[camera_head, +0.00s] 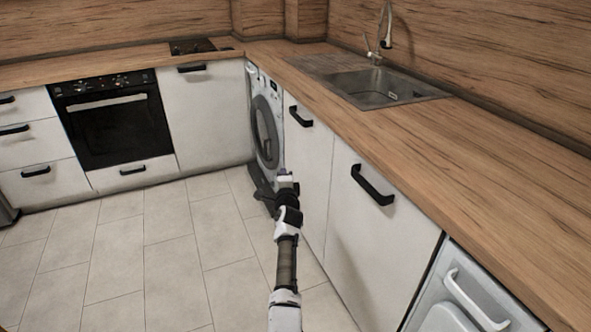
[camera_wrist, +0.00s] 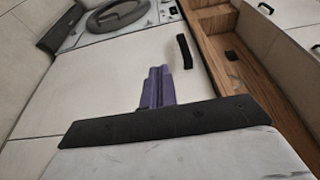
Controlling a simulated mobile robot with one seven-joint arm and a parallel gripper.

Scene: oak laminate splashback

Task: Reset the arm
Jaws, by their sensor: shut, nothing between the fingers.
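My arm reaches up from the bottom of the head view, out over the floor. My gripper (camera_head: 263,188) is a dark shape at its end, in front of the washing machine (camera_head: 267,125) and left of the white cabinet doors on the right. Its fingertips are too small to make out there. In the wrist view, my gripper's two purple fingers (camera_wrist: 158,72) lie side by side, closed together with nothing between them. A white cabinet door (camera_wrist: 120,75) with a black handle (camera_wrist: 184,51) shows behind them.
The wood worktop (camera_head: 470,150) with a sink (camera_head: 377,88) runs along the right. A black oven (camera_head: 116,128) is in the back row. A white appliance with a light handle (camera_head: 474,304) stands at the lower right. The tiled floor (camera_head: 150,250) on the left is clear.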

